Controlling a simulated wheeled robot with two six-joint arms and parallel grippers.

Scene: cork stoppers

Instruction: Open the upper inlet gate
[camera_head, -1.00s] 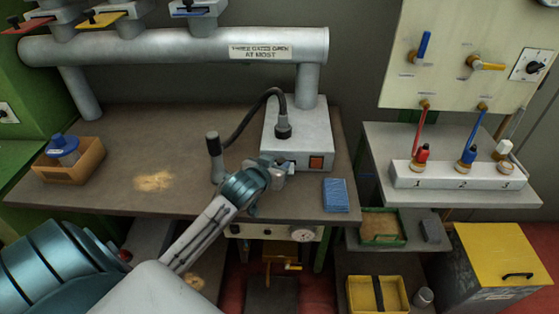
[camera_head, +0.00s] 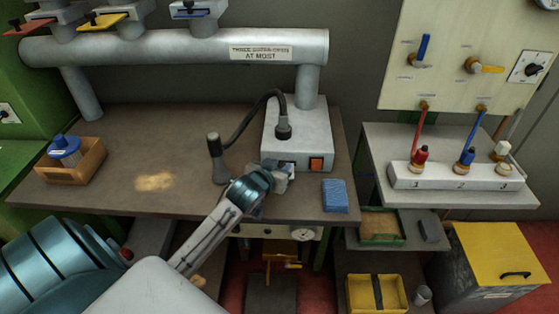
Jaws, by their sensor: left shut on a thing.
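The left gripper (camera_head: 283,179) is at the lower left front of the grey box (camera_head: 300,134) on the bench. It is shut on a small part at the front of that box, left of the orange-red switch. The part is mostly hidden by the jaws. Gates with red (camera_head: 30,27), yellow (camera_head: 103,20) and blue (camera_head: 194,12) plates sit along the top of the thick grey pipe (camera_head: 180,47), partly cut off by the frame. No readable label shows which one is the upper inlet gate. My right gripper is not in view.
A black-handled tool (camera_head: 216,160) on a dark hose stands left of the box, close to my left wrist. A blue block (camera_head: 334,195) lies right of the gripper. A wooden tray (camera_head: 80,168) sits at the bench's left. The bench between is mostly clear.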

